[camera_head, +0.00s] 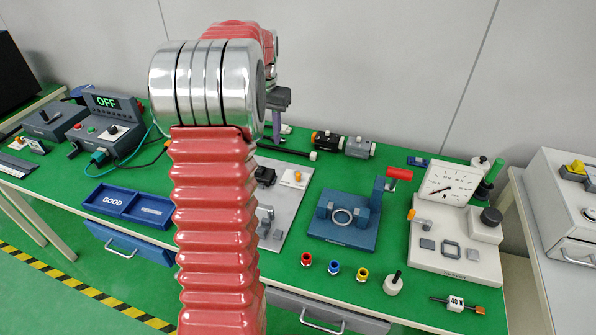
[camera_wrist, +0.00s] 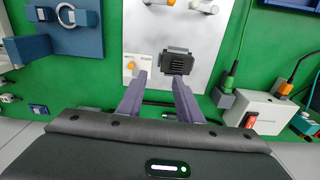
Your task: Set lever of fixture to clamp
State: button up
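A light grey fixture plate (camera_head: 288,203) lies on the green table, partly hidden behind my arm. It bears a small white block with an orange-tipped lever (camera_head: 297,176) and a black block (camera_head: 265,175). In the wrist view the plate (camera_wrist: 160,28) runs up from the centre, with the orange-tipped lever (camera_wrist: 131,66) left and the black ribbed block (camera_wrist: 176,62) right. Small labels beside the lever are too small to read. My gripper (camera_wrist: 160,78) is open and empty, its purple fingers apart over the plate's edge near lever and block. Height and contact cannot be told.
A blue fixture with a red handle (camera_head: 398,173) and a white gauge station (camera_head: 455,250) stand right. A GOOD tray (camera_head: 107,198) and an OFF control box (camera_head: 105,130) are left. A white red-switch box (camera_wrist: 252,115) is near my gripper.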

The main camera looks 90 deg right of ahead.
jog(key=m, duration=0.2)
send_over(298, 174)
notch_tip(298, 174, down, 3)
jog(key=shift+d+r, duration=0.1)
notch_tip(298, 174, down, 14)
jog(key=shift+r, duration=0.1)
dwell(0.4)
jog(key=shift+c, duration=0.4)
grip_shut()
